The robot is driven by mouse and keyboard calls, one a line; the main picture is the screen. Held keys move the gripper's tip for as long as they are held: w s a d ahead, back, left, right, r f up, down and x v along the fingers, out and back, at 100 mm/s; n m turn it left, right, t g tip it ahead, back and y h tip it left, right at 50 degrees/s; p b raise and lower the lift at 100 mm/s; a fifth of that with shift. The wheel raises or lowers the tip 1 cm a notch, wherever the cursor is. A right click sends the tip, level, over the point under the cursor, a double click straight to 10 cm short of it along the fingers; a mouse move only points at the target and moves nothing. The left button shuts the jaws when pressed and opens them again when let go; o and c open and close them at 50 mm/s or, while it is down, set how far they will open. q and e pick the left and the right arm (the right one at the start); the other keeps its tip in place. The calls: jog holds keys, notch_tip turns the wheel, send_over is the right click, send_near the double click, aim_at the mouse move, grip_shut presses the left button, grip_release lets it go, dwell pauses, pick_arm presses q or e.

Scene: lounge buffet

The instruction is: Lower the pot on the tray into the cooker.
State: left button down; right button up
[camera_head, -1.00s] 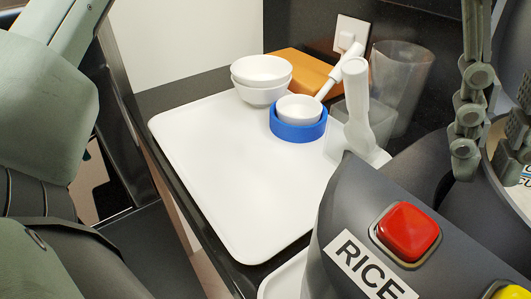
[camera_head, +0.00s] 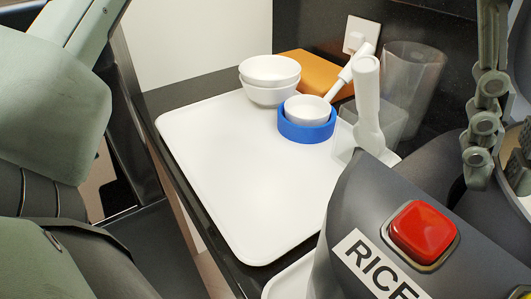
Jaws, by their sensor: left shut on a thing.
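The dark cooker (camera_head: 352,195), marked RICE and with a red button, fills the lower right. My left gripper (camera_head: 498,172) is at the right edge, over the back of the cooker. Its jointed grey-green fingers point down. A pale, curved piece of the pot (camera_head: 511,195) shows beside the fingers, cut off by the frame edge. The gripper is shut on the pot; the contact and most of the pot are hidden. I cannot tell how deep the pot sits in the cooker. The white tray (camera_head: 235,190) holds no pot. My right gripper is not in view.
White stacked bowls (camera_head: 270,78) and a blue ring (camera_head: 306,128) with a small white bowl are at the tray's back. A white upright handle (camera_head: 367,100), a clear bin (camera_head: 412,75) and an orange block (camera_head: 308,68) stand nearby. The tray's front is clear.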

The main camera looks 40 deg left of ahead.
pick_arm(q)
jog(key=shift+s+f+b, duration=0.1)
jog(key=shift+f+b, duration=1.05)
jog(key=shift+b, duration=0.45)
jog(key=c, duration=1.6)
grip_release()
jog(key=shift+o, duration=0.5)
jog(key=shift+a+f, duration=0.1)
jog(key=v, duration=1.2)
jog(key=shift+s, duration=0.1)
